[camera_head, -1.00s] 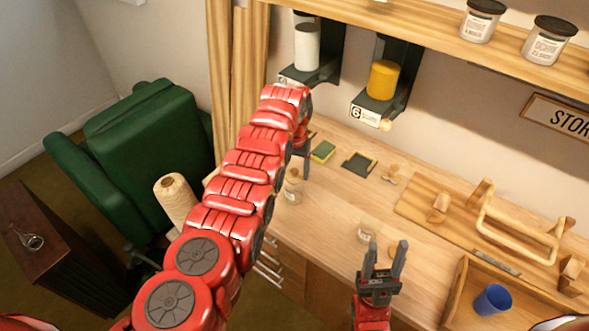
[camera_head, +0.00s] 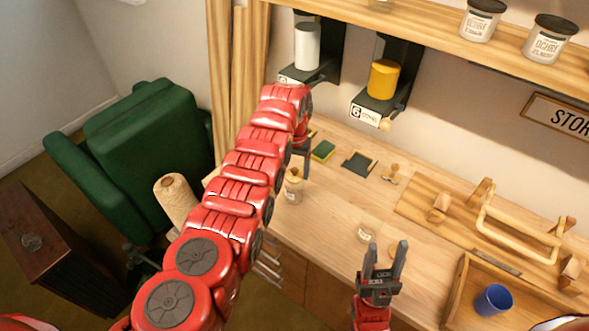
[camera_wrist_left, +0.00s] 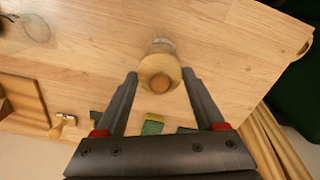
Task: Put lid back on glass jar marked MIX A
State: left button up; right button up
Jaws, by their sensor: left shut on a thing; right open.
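A small jar (camera_head: 293,188) with a label too small to read stands on the wooden worktop beside my left arm. My left gripper (camera_wrist_left: 160,76) is at this jar, its fingers around a round wooden lid with a knob (camera_wrist_left: 160,73); it is shut on the lid. The glass (camera_wrist_left: 163,45) shows just beyond the lid; I cannot tell if the lid is seated. The head view partly hides this gripper.
A wooden tray with a blue cup (camera_head: 493,299) is at the right. A wooden rack (camera_head: 440,208), stamp (camera_head: 391,173), dark pad (camera_head: 359,163) and green-yellow sponge (camera_head: 322,150) lie along the back. Dispensers hang above.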

pick_arm(q)
jog(key=shift+f+b, duration=0.2)
jog(key=shift+b, duration=0.5)
dwell(1.1)
dwell(0.4)
jog(key=o, duration=1.3)
jog(key=shift+r, duration=0.2)
jog(key=shift+r, duration=3.35)
grip_shut()
jog(key=shift+f+b, duration=0.25)
jog(key=shift+b, duration=0.05)
